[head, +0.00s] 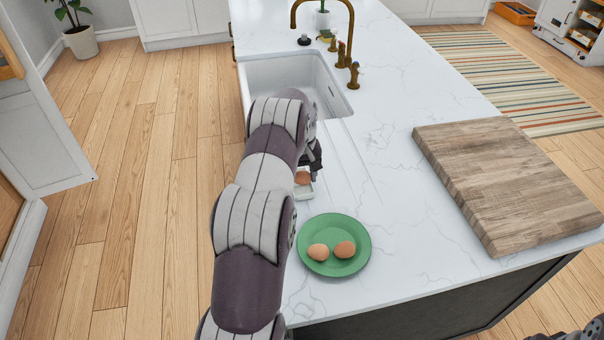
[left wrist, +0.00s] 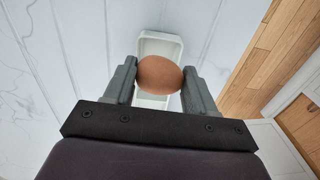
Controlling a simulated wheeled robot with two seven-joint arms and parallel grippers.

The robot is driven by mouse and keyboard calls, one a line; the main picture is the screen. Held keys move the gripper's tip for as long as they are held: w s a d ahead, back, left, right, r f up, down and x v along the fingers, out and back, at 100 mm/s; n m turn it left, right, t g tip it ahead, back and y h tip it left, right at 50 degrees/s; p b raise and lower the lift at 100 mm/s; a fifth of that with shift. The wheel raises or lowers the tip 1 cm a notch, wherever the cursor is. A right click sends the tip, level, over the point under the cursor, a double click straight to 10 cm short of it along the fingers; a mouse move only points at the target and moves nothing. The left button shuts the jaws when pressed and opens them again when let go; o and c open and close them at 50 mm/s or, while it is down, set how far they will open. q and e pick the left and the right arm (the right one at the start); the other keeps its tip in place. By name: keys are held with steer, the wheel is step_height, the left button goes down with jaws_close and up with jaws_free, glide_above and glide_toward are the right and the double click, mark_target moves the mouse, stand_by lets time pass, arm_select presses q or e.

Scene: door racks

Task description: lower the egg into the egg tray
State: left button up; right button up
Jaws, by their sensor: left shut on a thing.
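My left gripper (left wrist: 160,77) is shut on a brown egg (left wrist: 160,75), with one finger on each side of it. In the left wrist view the white egg tray (left wrist: 160,46) lies beyond the egg, which hides its middle. In the head view the egg (head: 303,178) shows over the tray (head: 305,194), beside my left gripper (head: 314,168); my arm partly covers them. I cannot tell whether the egg touches the tray. Only a dark piece of my right arm shows in the bottom right corner; its fingers are not visible.
A green plate (head: 335,225) with two brown eggs (head: 331,251) stands near the tray on the white marble counter (head: 400,240). A sink (head: 285,75) with a brass tap (head: 350,40) is behind. A wooden board (head: 505,178) lies at the right.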

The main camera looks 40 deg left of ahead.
mark_target(302, 173)
arm_select(q)
steer(key=shift+f+b, duration=0.65)
steer(key=shift+f, duration=0.45)
stand_by(0.4)
steer(key=o, duration=0.8)
steer(key=shift+c, duration=0.2)
steer(key=shift+r, duration=0.4)
steer(key=shift+w+r+b, duration=0.1)
steer(key=shift+r+b, duration=0.4)
steer(key=shift+r, duration=0.45)
step_height(302, 173, up, 10)
steer(key=p, duration=0.8)
